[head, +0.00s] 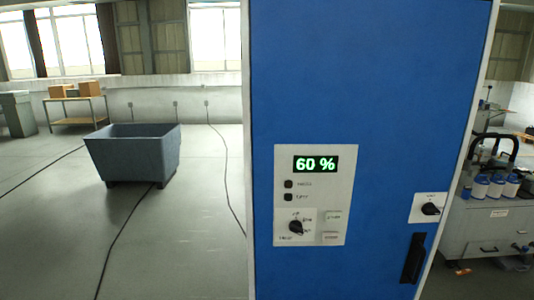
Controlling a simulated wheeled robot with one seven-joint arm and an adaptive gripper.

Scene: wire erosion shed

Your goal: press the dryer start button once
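A tall blue cabinet (370,80), perhaps the dryer, stands close in front of me in the head view. A black rotary knob (296,227) is at lower left of the panel. Two pale rectangular plates or buttons, an upper one (333,217) and a lower one (331,238), are at lower right. Their labels are too small to read. My gripper is not in view.
A black rotary switch (430,209) and a black handle (412,258) are on the cabinet's right side. A grey cart (490,225) with bottles stands right. A grey bin (135,155) stands left, with open floor around it and dark cables (125,235) across the floor.

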